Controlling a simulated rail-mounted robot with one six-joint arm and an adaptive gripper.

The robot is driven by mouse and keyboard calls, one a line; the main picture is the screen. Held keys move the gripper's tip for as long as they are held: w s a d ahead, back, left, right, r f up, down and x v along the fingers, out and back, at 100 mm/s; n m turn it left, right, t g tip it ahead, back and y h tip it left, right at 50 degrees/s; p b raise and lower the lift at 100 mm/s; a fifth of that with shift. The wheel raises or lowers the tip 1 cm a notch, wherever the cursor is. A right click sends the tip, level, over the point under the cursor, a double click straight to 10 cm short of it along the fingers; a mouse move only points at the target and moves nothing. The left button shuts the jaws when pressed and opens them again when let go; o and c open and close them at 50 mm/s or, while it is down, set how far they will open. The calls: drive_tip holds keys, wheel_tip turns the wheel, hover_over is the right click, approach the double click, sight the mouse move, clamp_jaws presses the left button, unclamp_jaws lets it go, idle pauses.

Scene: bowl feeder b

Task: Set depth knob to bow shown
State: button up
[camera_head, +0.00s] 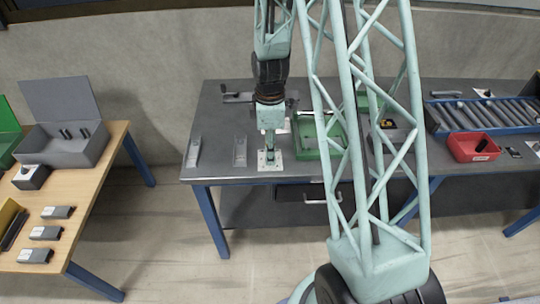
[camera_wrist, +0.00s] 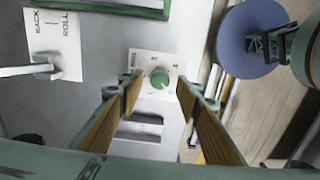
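The depth knob is a small round green knob (camera_wrist: 160,80) on a white square plate with tiny marks around it, in the wrist view. The marks are too small to read, and I cannot tell where the knob points. My gripper (camera_wrist: 148,91) is open, its two fingers spread on either side of the knob, with a gap on both sides. In the head view my gripper (camera_head: 270,142) is low over the white plate (camera_head: 265,166) at the table's front edge; the knob itself is not clear there. I see no clearly recognisable bow.
A white plate marked SACK and ROLL (camera_wrist: 52,35) with a lever is at upper left in the wrist view. A green tray (camera_head: 306,153) stands just right of the gripper on the dark table (camera_head: 215,125). A red bin (camera_head: 462,148) and roller conveyor (camera_head: 485,113) are further right.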

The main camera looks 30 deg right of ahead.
drive_tip(key=shift+f, duration=0.8)
drive_tip(key=shift+c, duration=0.3)
drive_tip(key=c, duration=0.8)
